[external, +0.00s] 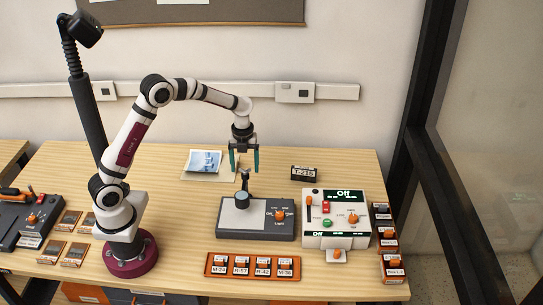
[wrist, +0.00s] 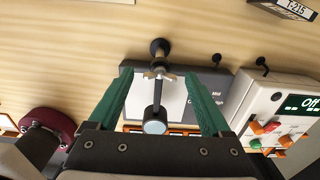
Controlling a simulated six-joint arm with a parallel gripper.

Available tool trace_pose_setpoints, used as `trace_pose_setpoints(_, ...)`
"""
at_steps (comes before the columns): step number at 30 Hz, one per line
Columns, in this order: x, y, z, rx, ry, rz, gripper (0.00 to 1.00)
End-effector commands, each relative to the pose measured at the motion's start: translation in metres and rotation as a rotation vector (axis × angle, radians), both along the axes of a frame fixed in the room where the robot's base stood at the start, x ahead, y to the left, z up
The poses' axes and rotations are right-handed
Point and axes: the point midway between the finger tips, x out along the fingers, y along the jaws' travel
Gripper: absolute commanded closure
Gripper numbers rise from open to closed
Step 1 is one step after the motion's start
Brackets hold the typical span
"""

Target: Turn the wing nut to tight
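A dark jointed stand (external: 244,182) rises from the grey device (external: 228,222) with the orange dial in the external view. The wing nut (wrist: 160,75) is a small metallic winged piece on this stand in the wrist view, with a round black knob above it and a pale-topped cylinder (wrist: 155,121) below it. My gripper (external: 244,168) points down over the stand. Its two green fingers are apart with nothing held; in the wrist view the gripper (wrist: 158,78) has a finger on either side of the wing nut, with gaps. Exact fingertip height relative to the nut is unclear.
A white panel (external: 316,240) reading "Off" stands right of the device. The T-215 box (external: 305,173) lies behind it. An orange tray (external: 228,273) of labelled boxes lies in front. A blue picture (external: 204,160) lies behind left. Bare table lies between my base and the device.

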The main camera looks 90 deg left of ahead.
Motion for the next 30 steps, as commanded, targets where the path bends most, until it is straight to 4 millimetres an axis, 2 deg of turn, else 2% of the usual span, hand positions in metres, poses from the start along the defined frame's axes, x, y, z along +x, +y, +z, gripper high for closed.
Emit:
trace_pose_setpoints(5,0.000,0.000,0.001,0.000,0.000,0.000,0.18)
trace_pose_setpoints(8,0.000,0.000,0.010,0.000,-0.001,0.000,0.18)
trace_pose_setpoints(11,0.001,0.001,0.034,0.003,-0.004,0.000,0.18)
trace_pose_setpoints(18,0.001,0.000,0.112,0.003,-0.005,0.000,0.18)
trace_pose_setpoints(21,0.000,0.000,0.135,0.003,-0.003,-0.001,0.18)
trace_pose_setpoints(25,0.000,0.000,0.153,0.001,-0.001,0.000,0.18)
trace_pose_setpoints(30,0.000,0.000,0.158,0.000,0.000,0.000,0.18)
